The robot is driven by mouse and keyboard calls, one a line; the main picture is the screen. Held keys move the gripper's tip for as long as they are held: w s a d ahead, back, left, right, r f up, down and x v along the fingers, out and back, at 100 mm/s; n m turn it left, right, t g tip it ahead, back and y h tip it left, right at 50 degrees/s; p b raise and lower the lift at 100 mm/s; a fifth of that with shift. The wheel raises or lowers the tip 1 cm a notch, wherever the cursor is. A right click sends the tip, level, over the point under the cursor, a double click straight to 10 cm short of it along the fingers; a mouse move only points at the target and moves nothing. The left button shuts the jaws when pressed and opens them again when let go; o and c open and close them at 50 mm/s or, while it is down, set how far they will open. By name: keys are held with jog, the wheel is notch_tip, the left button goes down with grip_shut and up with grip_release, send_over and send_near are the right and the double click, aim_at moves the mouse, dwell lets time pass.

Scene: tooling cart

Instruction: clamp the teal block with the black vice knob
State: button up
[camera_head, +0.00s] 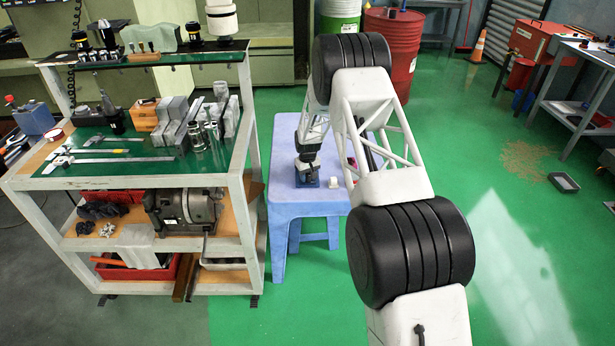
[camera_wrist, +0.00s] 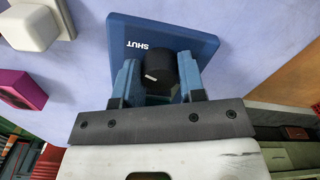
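The black knob (camera_wrist: 158,73) with a white mark sits on a blue plate (camera_wrist: 201,48) lettered SHUT in the wrist view. My gripper (camera_wrist: 159,80) has one blue finger on each side of the knob. The fingers stand close against its sides, with little or no gap. In the head view, my gripper (camera_head: 307,170) is low over the blue base (camera_head: 309,183) on the stool. I cannot make out the teal block or the vice jaws in either view.
The blue-lilac stool (camera_head: 300,208) carries the base. A white cube (camera_wrist: 38,22) and a magenta piece with a dark opening (camera_wrist: 20,89) lie left of the plate in the wrist view. A loaded tooling cart (camera_head: 130,183) stands left of the stool.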

jog(key=c, duration=0.4)
jog(key=shift+m, duration=0.8)
jog(key=o, duration=0.9)
jog(key=shift+r, duration=0.15)
